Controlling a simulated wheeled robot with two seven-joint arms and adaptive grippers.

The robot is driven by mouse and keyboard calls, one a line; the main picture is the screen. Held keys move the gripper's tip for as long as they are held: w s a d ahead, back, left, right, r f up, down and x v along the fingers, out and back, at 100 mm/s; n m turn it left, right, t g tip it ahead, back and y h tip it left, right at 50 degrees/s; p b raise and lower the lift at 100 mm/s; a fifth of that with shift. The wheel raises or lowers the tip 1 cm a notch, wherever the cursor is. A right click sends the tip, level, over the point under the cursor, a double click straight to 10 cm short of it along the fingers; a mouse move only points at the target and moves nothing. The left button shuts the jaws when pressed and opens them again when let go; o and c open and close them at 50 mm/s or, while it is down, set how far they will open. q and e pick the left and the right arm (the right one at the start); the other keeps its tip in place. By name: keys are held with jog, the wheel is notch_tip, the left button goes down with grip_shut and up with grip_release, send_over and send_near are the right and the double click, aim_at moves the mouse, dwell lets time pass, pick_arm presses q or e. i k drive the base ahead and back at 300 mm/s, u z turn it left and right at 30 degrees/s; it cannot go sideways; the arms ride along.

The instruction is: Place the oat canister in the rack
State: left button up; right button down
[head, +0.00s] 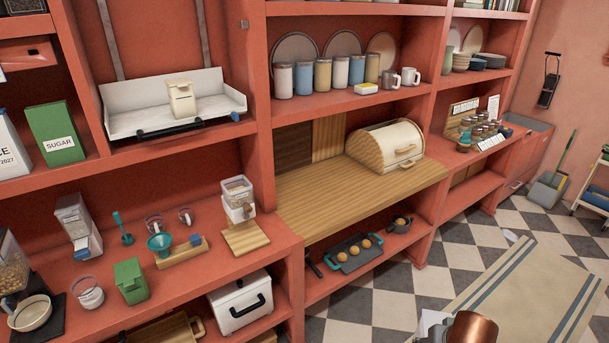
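A white rack (119,119) with a dark front handle sits at upper left, below two vertical rails. A cream canister with a lid (182,100) stands upright in it, right of the middle. I cannot read a label on it, so I cannot tell whether it is the oat canister. Several lidded canisters (323,76) in white, blue and tan stand in a row on the upper middle shelf; none has a readable oat label. A copper-coloured cylinder (471,328) at the bottom edge may be part of my arm.
A green sugar box (56,134) stands left of the rack. Below are a clear dispenser (238,199), a green box (131,281) and a white bin (241,301). The wooden counter (330,205) is bare left of the bread box (386,144).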

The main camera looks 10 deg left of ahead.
aim_at(212, 105)
jog(key=z, duration=0.3)
jog(key=i, duration=1.1)
jog(key=u, duration=2.3)
